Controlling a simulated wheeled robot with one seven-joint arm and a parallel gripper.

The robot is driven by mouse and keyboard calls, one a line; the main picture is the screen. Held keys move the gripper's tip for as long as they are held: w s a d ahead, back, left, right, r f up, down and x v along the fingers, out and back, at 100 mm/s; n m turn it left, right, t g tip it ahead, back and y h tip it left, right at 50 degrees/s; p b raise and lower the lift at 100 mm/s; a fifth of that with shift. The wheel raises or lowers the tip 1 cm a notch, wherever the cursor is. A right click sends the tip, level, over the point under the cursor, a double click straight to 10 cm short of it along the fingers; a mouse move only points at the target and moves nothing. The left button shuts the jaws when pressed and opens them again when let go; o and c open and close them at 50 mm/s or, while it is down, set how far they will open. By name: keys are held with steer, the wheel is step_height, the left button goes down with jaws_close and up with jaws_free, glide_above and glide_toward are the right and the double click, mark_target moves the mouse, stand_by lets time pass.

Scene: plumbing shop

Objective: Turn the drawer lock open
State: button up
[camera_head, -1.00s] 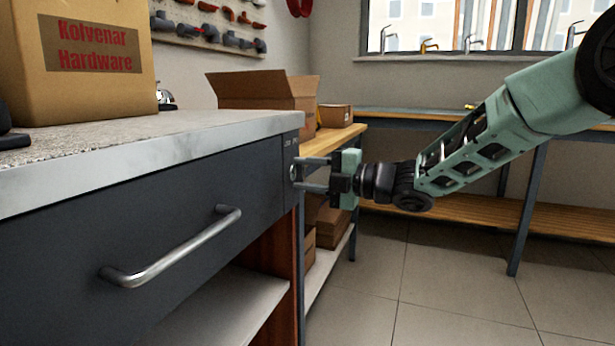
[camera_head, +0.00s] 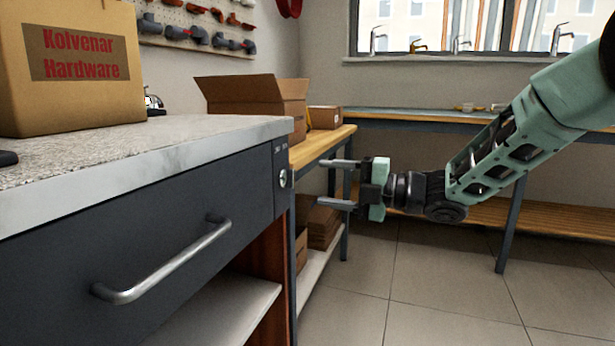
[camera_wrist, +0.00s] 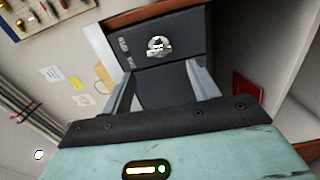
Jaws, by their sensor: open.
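The drawer lock (camera_head: 283,178) is a small round silver knob on the dark panel at the right end of the counter front. Small lettering sits above it, too small to read. The grey drawer (camera_head: 150,240) with its bar handle (camera_head: 165,268) looks closed. My gripper (camera_head: 338,183) is open and empty, to the right of the lock and apart from it, its two fingers pointing at the panel. In the wrist view the lock (camera_wrist: 159,46) shows beyond and between the fingertips, and my gripper (camera_wrist: 160,82) has its fingers spread.
A Kolvenar Hardware box (camera_head: 80,65) stands on the counter top (camera_head: 190,150). An open cardboard box (camera_head: 255,98) sits on a wooden bench behind. Open shelf space lies below the drawer. The tiled floor (camera_head: 440,285) is clear.

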steer(key=p+v, duration=0.1)
steer(key=v, duration=0.9)
steer(key=shift+p, duration=0.35)
steer(key=s+a+f+m+t+h, duration=0.35)
steer(key=s+f+m+h, duration=0.2)
steer(key=m+h, duration=0.65)
steer(key=s+d+f+m+g+h, duration=0.1)
steer(key=s+f+m+g, duration=0.2)
steer(key=s, duration=0.6)
steer(key=s+d+f+m+g+h, duration=0.1)
steer(key=s+f+m+g+h, duration=0.15)
steer(key=s+m, duration=0.45)
steer(key=s+d+f+m+g+h, duration=0.15)
steer(key=s+g, duration=0.25)
steer(key=s, duration=0.7)
step_height(320, 180, up, 35)
steer(key=p, duration=3.5)
steer(key=shift+s+f+y, duration=0.15)
steer(key=shift+s+y, duration=0.15)
steer(key=shift+d+m, duration=0.1)
steer(key=shift+m, duration=0.15)
